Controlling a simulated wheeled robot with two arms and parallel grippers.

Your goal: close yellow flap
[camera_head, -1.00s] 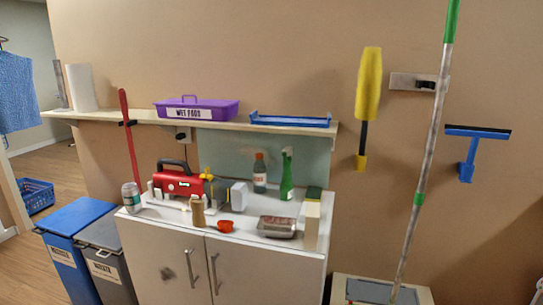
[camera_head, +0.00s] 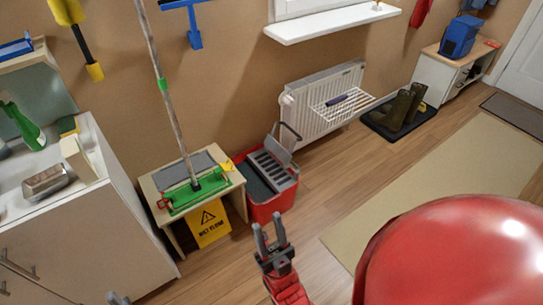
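A green mop frame (camera_head: 185,200) lies on a small wooden stand, with a long mop pole (camera_head: 166,92) rising from it. A small yellow flap (camera_head: 227,167) shows at the frame's far right edge; it appears raised, but its exact angle is hard to tell. A yellow wet-floor sign (camera_head: 209,224) is below the stand's top. My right gripper (camera_head: 267,225) is open and empty, to the lower right of the stand and apart from the flap. Only a grey tip of what seems my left gripper (camera_head: 118,299) shows at the bottom edge.
A red bucket with a grey wringer (camera_head: 268,205) stands right beside the stand. A white cabinet (camera_head: 85,220) is at left, a white radiator (camera_head: 318,100) behind. Boots (camera_head: 402,106) stand on a dark mat. A beige rug (camera_head: 455,175) covers floor at right.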

